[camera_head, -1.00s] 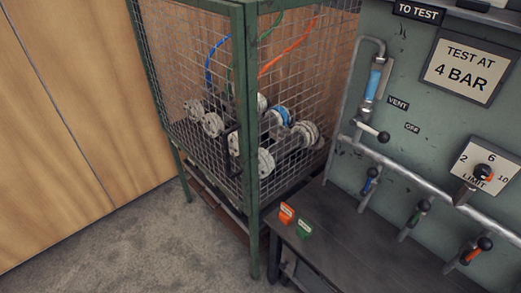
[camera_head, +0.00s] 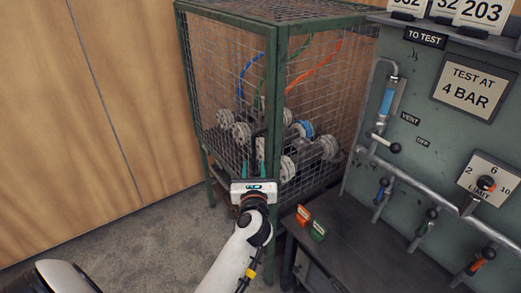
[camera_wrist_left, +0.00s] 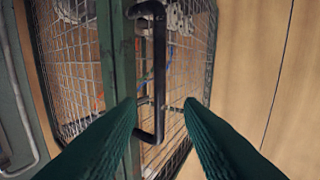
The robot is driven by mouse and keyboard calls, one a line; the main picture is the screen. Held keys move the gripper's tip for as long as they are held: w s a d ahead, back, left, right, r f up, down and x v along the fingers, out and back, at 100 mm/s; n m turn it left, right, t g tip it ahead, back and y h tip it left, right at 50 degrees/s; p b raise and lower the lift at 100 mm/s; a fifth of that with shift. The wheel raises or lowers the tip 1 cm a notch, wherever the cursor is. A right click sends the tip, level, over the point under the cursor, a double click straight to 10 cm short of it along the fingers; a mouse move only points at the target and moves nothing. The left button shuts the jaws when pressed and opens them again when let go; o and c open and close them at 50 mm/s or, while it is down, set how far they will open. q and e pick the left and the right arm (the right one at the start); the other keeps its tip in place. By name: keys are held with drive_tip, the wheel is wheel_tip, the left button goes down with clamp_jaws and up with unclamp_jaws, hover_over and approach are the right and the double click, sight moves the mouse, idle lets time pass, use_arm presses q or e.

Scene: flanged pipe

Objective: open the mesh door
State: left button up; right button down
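The mesh door (camera_head: 222,85) is the front-left wire panel of a green-framed cage, and it looks closed against the frame. Its black bar handle (camera_wrist_left: 160,75) stands upright close to the green corner post (camera_wrist_left: 122,75) in the left wrist view. My left gripper (camera_head: 252,168) is in front of the door near the handle. In the left wrist view my left gripper (camera_wrist_left: 162,104) is open, with its two green fingers on either side of the handle's lower part. I see no finger clearly touching it. My right gripper is not in view.
Inside the cage are flanged pipe parts (camera_head: 296,168) and coloured hoses. A dark bench (camera_head: 350,245) with orange and green tags stands to the right, below a green test panel (camera_head: 425,90) with valves and piping. Grey floor (camera_head: 160,235) is free at the left.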

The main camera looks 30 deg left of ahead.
sight(253, 155)
use_arm(q)
drive_tip(key=x, duration=0.9)
clamp_jaws()
drive_tip(key=shift+p, duration=0.3)
